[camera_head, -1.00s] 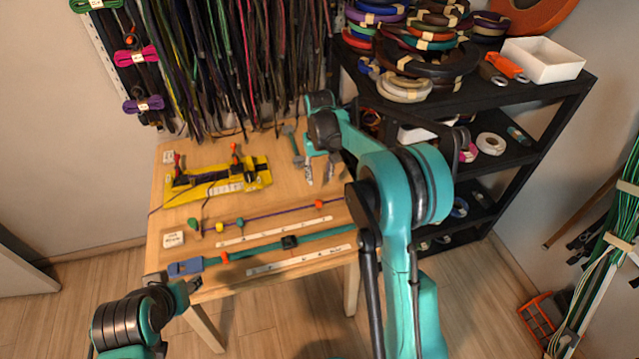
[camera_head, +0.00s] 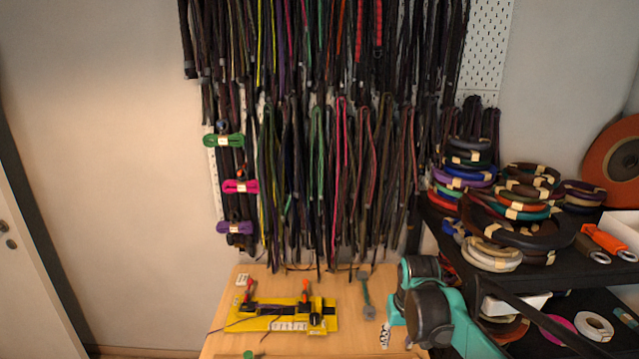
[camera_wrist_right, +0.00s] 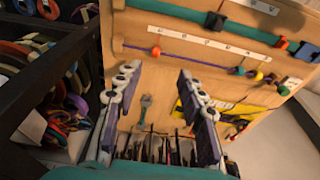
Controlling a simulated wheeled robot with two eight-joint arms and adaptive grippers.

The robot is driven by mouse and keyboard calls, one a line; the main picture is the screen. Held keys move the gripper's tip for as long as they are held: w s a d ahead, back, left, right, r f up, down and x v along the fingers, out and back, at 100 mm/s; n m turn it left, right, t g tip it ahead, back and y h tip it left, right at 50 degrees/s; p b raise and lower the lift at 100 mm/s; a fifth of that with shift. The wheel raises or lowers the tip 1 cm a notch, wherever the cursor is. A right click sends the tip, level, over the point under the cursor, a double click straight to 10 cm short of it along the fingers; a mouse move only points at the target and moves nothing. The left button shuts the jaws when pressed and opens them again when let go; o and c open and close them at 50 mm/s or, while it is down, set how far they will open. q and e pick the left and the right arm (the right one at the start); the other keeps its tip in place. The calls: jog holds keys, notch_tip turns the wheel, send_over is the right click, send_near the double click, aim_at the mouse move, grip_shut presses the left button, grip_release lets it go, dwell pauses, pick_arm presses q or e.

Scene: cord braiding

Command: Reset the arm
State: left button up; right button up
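My right arm comes in at the lower right of the head view, over the right side of the wooden table (camera_head: 235,297). The right gripper (camera_head: 396,338) is partly cut off by the bottom edge there. In the right wrist view, its two fingers (camera_wrist_right: 158,80) stand wide apart with nothing between them, above the tabletop. A yellow braiding jig (camera_head: 270,318) lies on the table left of the right gripper, apart from it. A grey-green tool (camera_head: 366,296) lies between them. My left gripper is out of view.
A black shelf (camera_head: 560,262) with coiled cords (camera_head: 515,215) and a white box (camera_head: 622,228) stands close right of my right arm. Many cords (camera_head: 330,150) hang on the wall behind the table. In the wrist view, rods with coloured beads (camera_wrist_right: 155,51) lie on the table.

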jog(key=s+a+t, duration=0.1)
jog(key=s+t, duration=0.3)
jog(key=s, duration=1.6)
jog(key=shift+a+f+t, duration=0.15)
jog(key=shift+f+t, duration=0.25)
